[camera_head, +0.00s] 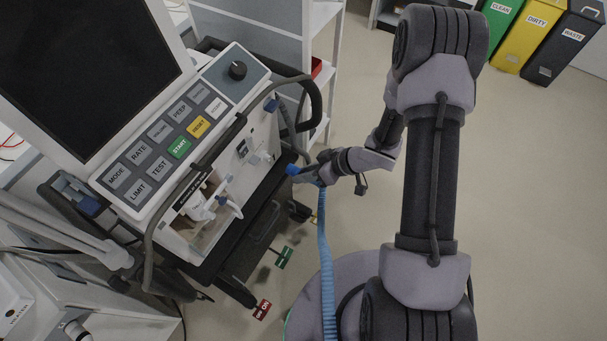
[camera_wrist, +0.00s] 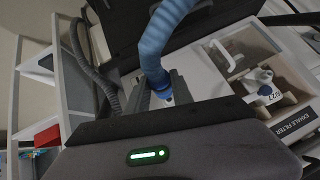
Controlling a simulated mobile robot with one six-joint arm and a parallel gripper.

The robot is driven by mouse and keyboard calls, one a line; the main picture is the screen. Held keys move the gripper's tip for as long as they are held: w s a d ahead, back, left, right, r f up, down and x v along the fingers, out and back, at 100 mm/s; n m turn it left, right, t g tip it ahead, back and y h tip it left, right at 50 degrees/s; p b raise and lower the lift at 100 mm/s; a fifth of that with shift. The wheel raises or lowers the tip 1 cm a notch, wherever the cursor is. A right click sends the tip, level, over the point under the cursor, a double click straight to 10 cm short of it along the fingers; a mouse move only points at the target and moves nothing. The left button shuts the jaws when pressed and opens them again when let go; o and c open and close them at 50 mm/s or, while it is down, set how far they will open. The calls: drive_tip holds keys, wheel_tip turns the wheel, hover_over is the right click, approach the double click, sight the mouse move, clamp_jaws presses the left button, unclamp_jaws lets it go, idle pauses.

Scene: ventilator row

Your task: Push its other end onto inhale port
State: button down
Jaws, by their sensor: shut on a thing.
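My gripper (camera_head: 312,173) is shut on the light-blue corrugated hose (camera_head: 327,265), close to its dark-blue end cuff (camera_head: 292,169). The cuff points left toward the ventilator (camera_head: 250,170) and appears apart from it. In the wrist view the hose (camera_wrist: 157,45) bends down between my gripper's fingers (camera_wrist: 162,90), with the cuff (camera_wrist: 167,96) partly hidden. White fittings (camera_head: 262,157) are on the ventilator front near the cuff; I cannot read which is the inhale port. A white filter piece with a blue part (camera_wrist: 266,90) sits in a recess beside an exhale filter label (camera_wrist: 297,124).
A control panel (camera_head: 180,135) and dark screen (camera_head: 90,70) top the ventilator. A grey hose (camera_wrist: 85,60) hangs at its side. Shelves (camera_head: 318,60) stand behind. Open floor (camera_head: 530,200) lies right.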

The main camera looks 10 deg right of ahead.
sight(289, 165)
drive_tip(key=shift+s, duration=0.1)
drive_tip(key=shift+a+r, duration=0.1)
drive_tip(key=shift+a, duration=0.1)
drive_tip(key=shift+w+a+b, duration=0.7)
drive_tip(key=shift+w+a, duration=0.9)
drive_tip(key=shift+a, duration=0.3)
drive_tip(key=shift+w+a+r+p, duration=0.1)
drive_tip(key=shift+p, duration=0.25)
drive_tip(key=shift+w+a+p, duration=0.35)
drive_tip(key=shift+w+a, duration=0.4)
drive_tip(key=shift+a, duration=0.25)
drive_tip(key=c, duration=1)
unclamp_jaws()
drive_tip(key=shift+c, duration=0.2)
